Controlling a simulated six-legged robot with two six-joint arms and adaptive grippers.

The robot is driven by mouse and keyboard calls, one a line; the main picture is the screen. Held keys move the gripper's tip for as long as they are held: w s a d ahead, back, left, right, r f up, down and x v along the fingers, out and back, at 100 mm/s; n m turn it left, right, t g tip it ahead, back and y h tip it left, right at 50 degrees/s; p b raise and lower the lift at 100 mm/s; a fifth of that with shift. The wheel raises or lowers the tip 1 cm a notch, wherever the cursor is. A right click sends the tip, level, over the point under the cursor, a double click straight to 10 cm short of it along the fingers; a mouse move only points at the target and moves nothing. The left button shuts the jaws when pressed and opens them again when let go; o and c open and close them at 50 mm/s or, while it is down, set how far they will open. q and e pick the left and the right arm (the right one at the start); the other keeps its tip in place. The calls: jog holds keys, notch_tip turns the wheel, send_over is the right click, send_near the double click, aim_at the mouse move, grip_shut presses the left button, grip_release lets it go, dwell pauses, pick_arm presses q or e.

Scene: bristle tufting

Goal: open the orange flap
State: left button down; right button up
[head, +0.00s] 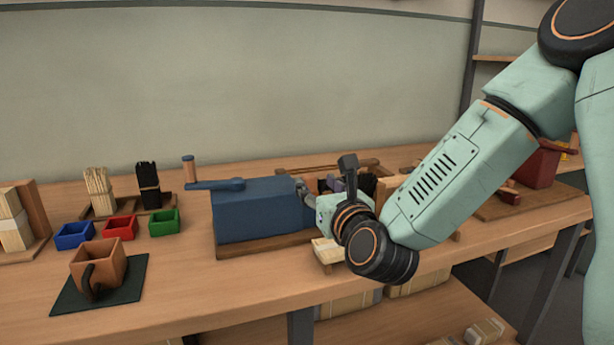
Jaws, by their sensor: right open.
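I cannot clearly pick out an orange flap in the head view; my right arm hides part of the bench. A blue box-shaped machine (255,212) with a crank and an orange-brown knob (189,165) stands on a wooden base near the middle. My right gripper (303,189) reaches in from the right, with its fingers at the right end of the blue machine. It is open, but whether it touches the machine is unclear. My left gripper is not in view.
A square orange-brown container (108,258) with a dark handle stands on a dark mat (68,293) at front left. Blue (74,236), red (120,229) and green (164,223) trays lie behind it. Bristle bundles (98,191) stand farther back. A dark red box (538,166) stands at right.

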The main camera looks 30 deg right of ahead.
aim_at(311, 179)
jog(key=x, duration=0.3)
jog(key=b+x, duration=0.1)
jog(key=shift+w+d+f, duration=0.15)
jog(key=shift+d+f, duration=0.15)
jog(key=shift+f, duration=0.05)
jog(key=shift+w+r, duration=0.15)
jog(key=shift+w, duration=0.4)
jog(key=shift+w+d, duration=0.15)
jog(key=shift+w, duration=0.1)
jog(key=shift+c, duration=1.4)
grip_shut()
